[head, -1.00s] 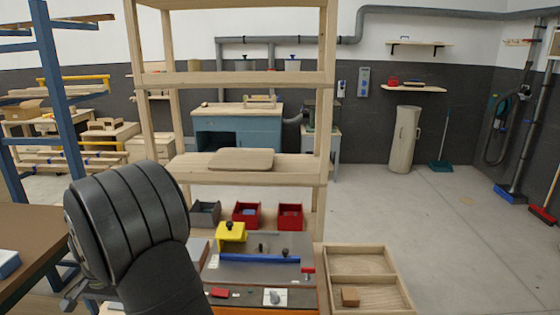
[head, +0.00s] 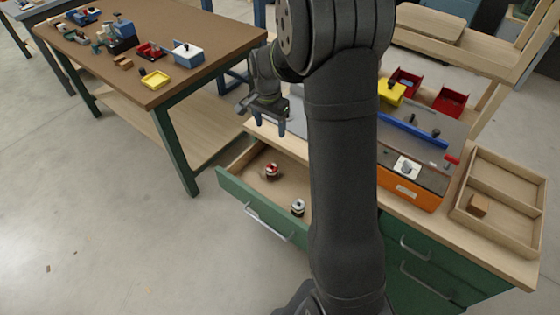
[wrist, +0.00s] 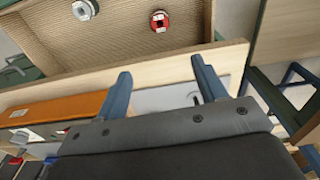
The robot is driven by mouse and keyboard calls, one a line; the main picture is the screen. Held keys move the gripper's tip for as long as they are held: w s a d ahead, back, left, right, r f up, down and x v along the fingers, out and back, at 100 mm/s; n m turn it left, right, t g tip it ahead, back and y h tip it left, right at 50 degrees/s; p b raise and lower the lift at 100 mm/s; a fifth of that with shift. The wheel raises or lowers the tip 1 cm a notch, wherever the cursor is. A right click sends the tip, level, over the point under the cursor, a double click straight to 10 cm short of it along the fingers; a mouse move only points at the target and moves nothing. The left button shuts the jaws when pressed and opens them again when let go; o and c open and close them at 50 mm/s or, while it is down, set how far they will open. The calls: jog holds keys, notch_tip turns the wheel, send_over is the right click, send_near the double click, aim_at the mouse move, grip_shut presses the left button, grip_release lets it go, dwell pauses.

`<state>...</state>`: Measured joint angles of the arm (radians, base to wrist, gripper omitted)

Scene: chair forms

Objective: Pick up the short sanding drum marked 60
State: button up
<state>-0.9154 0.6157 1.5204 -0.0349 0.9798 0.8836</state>
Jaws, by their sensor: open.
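Two small drums lie in an open drawer (head: 240,172): a red one with a pale top (head: 271,171) towards the back, and a white and dark one (head: 298,208) nearer the front. The wrist view shows the red drum (wrist: 159,21) and the pale grey one (wrist: 83,11) at its top edge. No number can be read on either, so I cannot tell which is marked 60. My gripper (head: 264,119) is open and empty above the back edge of the drawer, apart from both drums. In the wrist view its two fingers (wrist: 163,87) are spread wide.
My arm hides the drawer's right part. An orange machine (head: 410,191) and a wooden divided tray (head: 500,197) stand on the bench top to the right. A brown-topped table (head: 190,35) with tools stands at the left.

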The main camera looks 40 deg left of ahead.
jog(key=n+t, duration=0.1)
jog(key=n, duration=0.1)
send_over(272, 172)
notch_tip(272, 172, down, 6)
jog(key=f, duration=0.3)
jog(key=w+f, duration=0.1)
jog(key=f, duration=0.3)
jog(key=a+f, duration=0.1)
jog(key=f, duration=0.3)
jog(key=shift+w+a, duration=0.1)
jog(key=shift+w, duration=0.05)
jog(key=shift+w+a+f, duration=0.1)
jog(key=shift+w+f, duration=0.05)
jog(key=shift+f, duration=1.4)
jog(key=shift+w+f, duration=0.1)
jog(key=shift+f, duration=1.4)
jog(key=shift+c, duration=0.5)
jog(key=c, duration=1)
